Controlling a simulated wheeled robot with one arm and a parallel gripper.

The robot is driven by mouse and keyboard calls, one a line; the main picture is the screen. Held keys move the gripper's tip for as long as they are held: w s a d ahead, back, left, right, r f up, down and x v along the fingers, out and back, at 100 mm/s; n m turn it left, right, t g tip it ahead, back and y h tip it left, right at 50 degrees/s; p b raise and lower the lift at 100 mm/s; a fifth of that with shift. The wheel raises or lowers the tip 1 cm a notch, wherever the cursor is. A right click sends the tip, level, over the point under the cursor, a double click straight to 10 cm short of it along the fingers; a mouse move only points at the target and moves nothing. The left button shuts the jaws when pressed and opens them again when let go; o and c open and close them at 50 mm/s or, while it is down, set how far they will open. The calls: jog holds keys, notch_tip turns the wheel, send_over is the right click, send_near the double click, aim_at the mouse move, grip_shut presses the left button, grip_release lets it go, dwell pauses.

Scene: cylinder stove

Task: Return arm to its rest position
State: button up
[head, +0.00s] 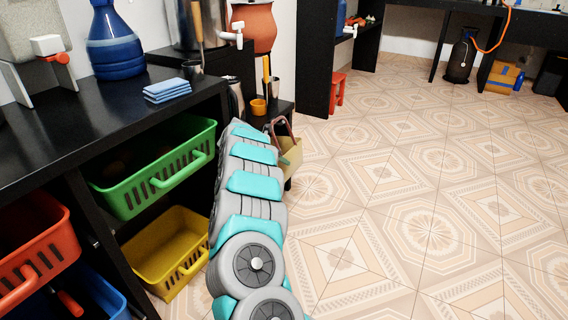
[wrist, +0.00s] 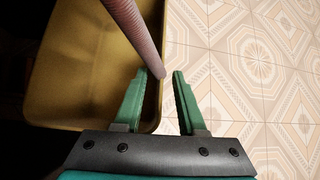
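My arm (head: 252,215), grey and turquoise, stretches forward from the bottom of the head view along the front of the black shelf unit. Its far end is beside a tan box (head: 291,158) with a reddish-brown handle (head: 283,127). My gripper itself is hidden or not distinct there. In the wrist view my gripper (wrist: 164,76) has its two green fingers apart. It is over the rim of a yellow-tan box (wrist: 80,75). A reddish rod-like handle (wrist: 132,35) ends close to the fingertips; I cannot tell if it touches them.
The black counter (head: 120,122) runs along the left, with green (head: 160,165), yellow (head: 170,250) and red (head: 35,250) baskets beneath. Blue folded cloths (head: 167,90) and a blue jug (head: 114,40) stand on it. Tiled floor (head: 430,200) at right is clear; a gas cylinder (head: 460,60) stands far back.

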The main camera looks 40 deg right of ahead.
jog(key=shift+v, duration=2.35)
jog(key=shift+r, duration=0.15)
